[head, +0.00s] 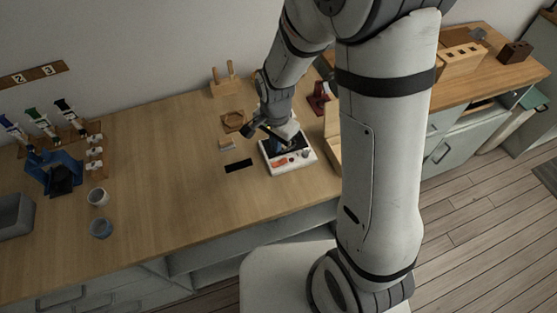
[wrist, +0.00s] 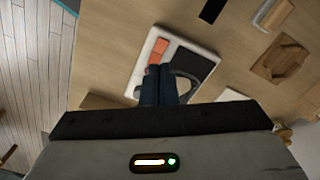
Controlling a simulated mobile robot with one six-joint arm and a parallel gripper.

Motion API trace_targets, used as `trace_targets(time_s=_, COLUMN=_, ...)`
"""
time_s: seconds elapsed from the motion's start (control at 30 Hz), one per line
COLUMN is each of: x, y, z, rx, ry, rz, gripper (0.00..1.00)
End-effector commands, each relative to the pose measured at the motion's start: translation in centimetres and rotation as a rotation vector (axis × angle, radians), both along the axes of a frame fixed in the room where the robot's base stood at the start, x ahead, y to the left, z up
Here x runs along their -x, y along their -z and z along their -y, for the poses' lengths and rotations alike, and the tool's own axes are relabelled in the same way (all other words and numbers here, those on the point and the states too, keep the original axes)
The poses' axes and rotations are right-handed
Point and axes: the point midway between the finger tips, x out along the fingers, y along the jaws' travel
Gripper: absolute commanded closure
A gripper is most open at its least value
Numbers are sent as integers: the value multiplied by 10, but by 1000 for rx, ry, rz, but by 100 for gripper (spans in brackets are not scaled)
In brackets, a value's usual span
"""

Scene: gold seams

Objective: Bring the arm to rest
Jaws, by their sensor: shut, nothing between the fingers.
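My arm reaches over the wooden counter, with my gripper (head: 280,143) low over a white tray (head: 301,167). In the wrist view my gripper's two dark blue fingers (wrist: 158,72) are together and hold nothing. They overlap the same white tray (wrist: 192,46) there, next to an orange piece (wrist: 153,53) and a dark area on it. The orange piece also shows in the head view (head: 279,163). I cannot tell whether the fingertips touch the tray. My arm hides part of the counter's right side.
A black strip (head: 238,165) lies left of the tray. A wooden piece with a ring (head: 233,121) and a pronged wooden stand (head: 225,83) are behind. Two cups (head: 98,196) (head: 101,228) and a blue holder (head: 56,173) stand left.

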Motion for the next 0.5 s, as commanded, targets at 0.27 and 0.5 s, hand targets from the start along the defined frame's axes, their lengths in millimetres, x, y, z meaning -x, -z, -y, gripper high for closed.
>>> trace_targets(time_s=0.27, x=0, y=0, z=0, rx=0, ry=0, rz=0, gripper=100)
trace_targets(time_s=0.5, x=3, y=-29, z=14, rx=-8, ry=-69, rz=34, gripper=100)
